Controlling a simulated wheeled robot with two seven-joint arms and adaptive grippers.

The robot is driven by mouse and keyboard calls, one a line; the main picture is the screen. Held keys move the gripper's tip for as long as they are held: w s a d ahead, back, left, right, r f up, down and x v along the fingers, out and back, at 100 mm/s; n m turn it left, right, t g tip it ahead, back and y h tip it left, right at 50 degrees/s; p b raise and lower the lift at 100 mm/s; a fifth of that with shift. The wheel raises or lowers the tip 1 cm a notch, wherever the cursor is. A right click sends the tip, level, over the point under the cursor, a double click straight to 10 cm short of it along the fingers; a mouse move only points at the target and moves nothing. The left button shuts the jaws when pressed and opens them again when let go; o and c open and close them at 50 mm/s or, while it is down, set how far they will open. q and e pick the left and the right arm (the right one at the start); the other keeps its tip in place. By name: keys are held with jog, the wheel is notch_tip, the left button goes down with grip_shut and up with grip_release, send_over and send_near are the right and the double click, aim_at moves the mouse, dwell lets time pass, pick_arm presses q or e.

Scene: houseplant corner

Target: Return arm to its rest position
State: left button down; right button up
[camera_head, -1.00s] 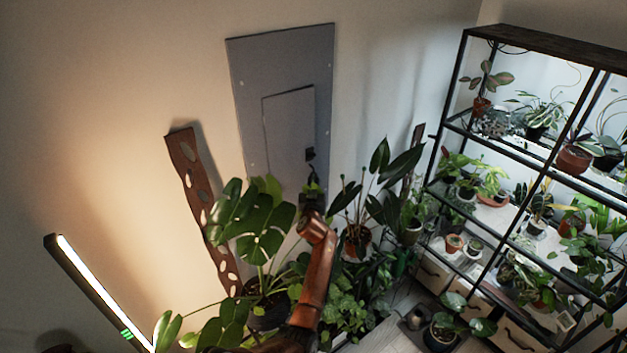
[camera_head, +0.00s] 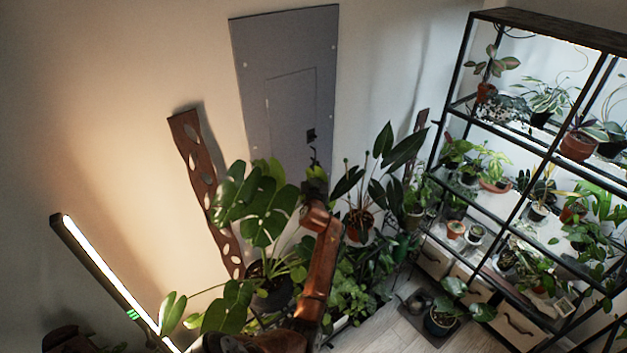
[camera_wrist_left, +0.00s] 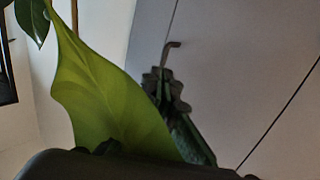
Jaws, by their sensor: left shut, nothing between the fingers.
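My left arm, copper-brown, rises from the bottom of the head view among the plants. Its dark left gripper (camera_head: 315,166) is at the top of the arm, in front of the lower part of the grey wall panel (camera_head: 289,50), just below a small dark latch (camera_head: 311,135). Leaves partly hide it. In the left wrist view the gripper (camera_wrist_left: 170,62) is shut and empty, pointing up against the grey panel surface. A large green leaf (camera_wrist_left: 95,100) stands close beside it on the left. My right gripper is not in view.
A monstera (camera_head: 262,215) crowds the arm's left side and a dark-leaved potted plant (camera_head: 360,225) its right. A perforated brown board (camera_head: 195,165) and a lit lamp bar (camera_head: 105,275) are at left. A black plant shelf (camera_head: 500,140) fills the right.

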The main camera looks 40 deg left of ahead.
pick_arm(q)
jog(key=b+v, duration=0.1)
jog(key=v, duration=0.8)
jog(key=shift+w+d+b, duration=0.3)
jog(key=shift+d+b, duration=0.05)
jog(key=shift+d, duration=0.05)
jog(key=shift+f, duration=0.1)
